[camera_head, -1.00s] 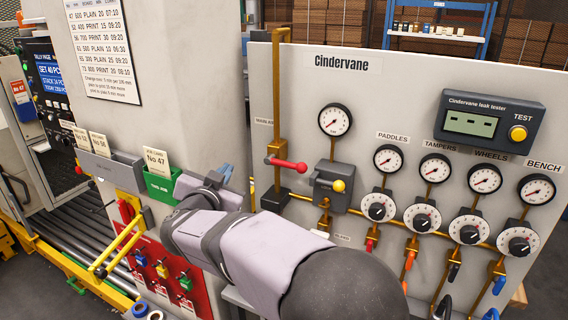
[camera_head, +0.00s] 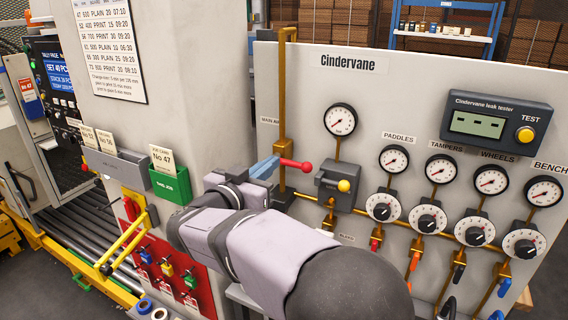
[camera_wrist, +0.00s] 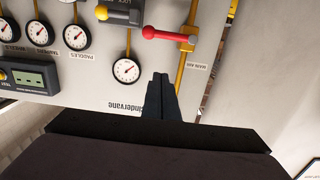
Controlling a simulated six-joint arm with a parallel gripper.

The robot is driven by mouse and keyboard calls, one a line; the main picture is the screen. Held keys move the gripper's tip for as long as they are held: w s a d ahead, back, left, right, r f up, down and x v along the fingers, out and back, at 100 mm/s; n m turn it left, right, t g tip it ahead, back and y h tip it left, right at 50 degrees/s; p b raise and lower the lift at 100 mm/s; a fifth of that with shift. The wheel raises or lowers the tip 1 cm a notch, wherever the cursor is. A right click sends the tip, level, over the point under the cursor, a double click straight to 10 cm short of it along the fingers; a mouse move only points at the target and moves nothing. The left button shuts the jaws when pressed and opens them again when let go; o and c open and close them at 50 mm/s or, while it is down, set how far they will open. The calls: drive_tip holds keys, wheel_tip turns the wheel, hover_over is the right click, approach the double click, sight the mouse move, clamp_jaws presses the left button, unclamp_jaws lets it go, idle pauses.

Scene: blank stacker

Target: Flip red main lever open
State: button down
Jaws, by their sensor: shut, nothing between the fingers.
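The red main lever (camera_head: 296,164) sticks out horizontally to the right from the vertical brass pipe (camera_head: 282,110), crosswise to it. It also shows in the wrist view, which is upside down, as a red bar with a round knob (camera_wrist: 168,34). My gripper (camera_head: 264,167) is shut and empty. In the head view its blue fingers overlap the pipe just left of the lever, hiding the lever's pivot end. In the wrist view the fingertips (camera_wrist: 162,80) lie apart from the lever in the picture, beside the MAIN AIR label (camera_wrist: 196,66). I cannot tell whether they touch anything.
A grey lock block with a yellow knob (camera_head: 343,186) sits just right of the lever, below a gauge (camera_head: 340,119). A green card holder (camera_head: 170,186) and yellow handle (camera_head: 125,240) are on the left. Several gauges and dials fill the panel's right side.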

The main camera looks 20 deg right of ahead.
drive_tip(key=p, duration=0.4)
hover_over(290, 164)
drive_tip(key=s+a, duration=0.2)
drive_tip(key=s, duration=0.2)
drive_tip(key=shift+w+d+f+p, duration=0.15)
drive_tip(key=shift+w+f, duration=0.1)
drive_tip(key=shift+f, duration=0.5)
drive_tip(key=shift+w+d+f+p, duration=0.15)
drive_tip(key=shift+w+f+p, duration=0.05)
drive_tip(key=shift+f, duration=0.5)
drive_tip(key=shift+w+d+f+p, duration=0.15)
drive_tip(key=shift+w+f, duration=0.1)
drive_tip(key=shift+f, duration=0.5)
drive_tip(key=shift+f, duration=0.1)
drive_tip(key=shift+s+f+m+b, duration=0.15)
drive_tip(key=shift+m+b, duration=0.15)
drive_tip(key=shift+b, duration=0.25)
